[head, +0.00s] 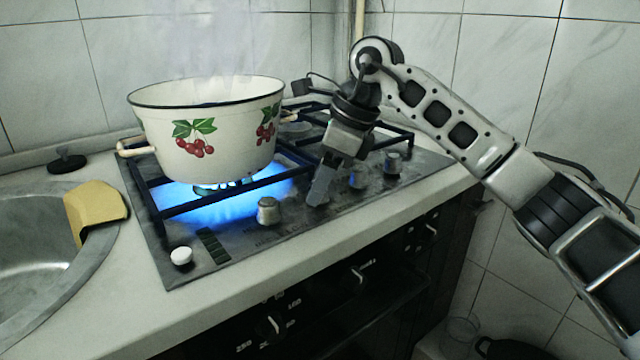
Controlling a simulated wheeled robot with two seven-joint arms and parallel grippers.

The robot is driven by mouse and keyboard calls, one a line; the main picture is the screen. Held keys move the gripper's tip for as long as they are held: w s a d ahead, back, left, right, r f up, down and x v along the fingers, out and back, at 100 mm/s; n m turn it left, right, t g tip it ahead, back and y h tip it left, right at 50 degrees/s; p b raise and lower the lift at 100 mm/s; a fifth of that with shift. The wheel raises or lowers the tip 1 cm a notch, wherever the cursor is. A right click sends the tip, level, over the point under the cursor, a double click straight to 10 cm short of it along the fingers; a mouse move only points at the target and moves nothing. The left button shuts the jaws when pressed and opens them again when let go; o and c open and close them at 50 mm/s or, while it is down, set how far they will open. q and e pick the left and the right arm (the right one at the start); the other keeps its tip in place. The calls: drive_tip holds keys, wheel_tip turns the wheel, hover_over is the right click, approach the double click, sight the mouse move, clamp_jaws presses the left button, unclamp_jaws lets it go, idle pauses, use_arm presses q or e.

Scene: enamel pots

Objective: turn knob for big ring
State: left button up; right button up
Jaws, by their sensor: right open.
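A white enamel pot (208,140) with cherry decals and a dark rim stands on the grate over the large left burner. A wide blue flame (225,201) burns under it, and steam rises above. A silver knob (268,211) sits on the hob's front strip below the pot. My right gripper (318,190) points down at the strip between the first silver knob and the bluish one. It is open. Its fingers may hide another knob; I cannot tell. My left gripper is out of view.
A white button (181,256) is at the hob's front left corner. A metal sink (40,262) with a yellow cloth (95,208) lies left. Dark grate bars (395,135) cover the hob's right side. Oven controls (357,273) are below the counter edge.

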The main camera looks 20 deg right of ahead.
drive_tip(key=shift+a+f, duration=0.1)
drive_tip(key=shift+f, duration=0.15)
drive_tip(key=c, duration=1)
